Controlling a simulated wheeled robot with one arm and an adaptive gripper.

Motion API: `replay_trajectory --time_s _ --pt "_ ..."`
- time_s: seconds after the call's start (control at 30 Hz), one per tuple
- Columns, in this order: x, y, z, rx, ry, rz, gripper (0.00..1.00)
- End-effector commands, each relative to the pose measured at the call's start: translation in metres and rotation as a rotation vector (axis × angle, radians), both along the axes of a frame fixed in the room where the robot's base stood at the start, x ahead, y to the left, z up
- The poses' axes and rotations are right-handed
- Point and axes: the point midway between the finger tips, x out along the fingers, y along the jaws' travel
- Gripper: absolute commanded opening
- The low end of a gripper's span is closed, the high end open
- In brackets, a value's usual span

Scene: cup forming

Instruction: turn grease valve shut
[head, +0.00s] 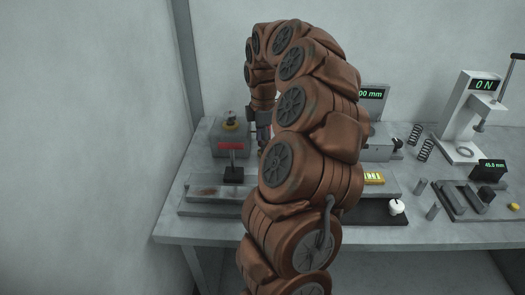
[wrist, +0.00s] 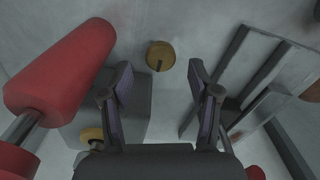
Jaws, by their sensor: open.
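My gripper (wrist: 160,78) is open, its two dark fingers apart with nothing between the pads. A round brass-coloured knob with a short dark bar (wrist: 160,55) shows just beyond and between the fingertips in the wrist view. It may be the grease valve; I cannot tell for sure, nor whether it is turned open or shut.
A large red cylinder on a metal rod (wrist: 62,68) stands close left of the fingers. Grey rails (wrist: 262,75) lie at right. A press (head: 466,125) and springs stand right.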

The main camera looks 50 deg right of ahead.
Motion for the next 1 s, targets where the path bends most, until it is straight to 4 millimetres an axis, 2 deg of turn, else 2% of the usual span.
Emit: replay_trajectory --time_s 0.1,0.23,0.57,1.0 --pt "-0.001 0.001 -0.02 0.004 0.005 0.001 0.61" --pt "-0.001 0.0 -0.034 0.003 0.004 -0.001 0.61" --pt "-0.001 -0.001 -0.04 0.001 -0.001 -0.003 0.61" --pt "-0.001 -0.001 -0.04 0.001 -0.001 -0.003 0.16"
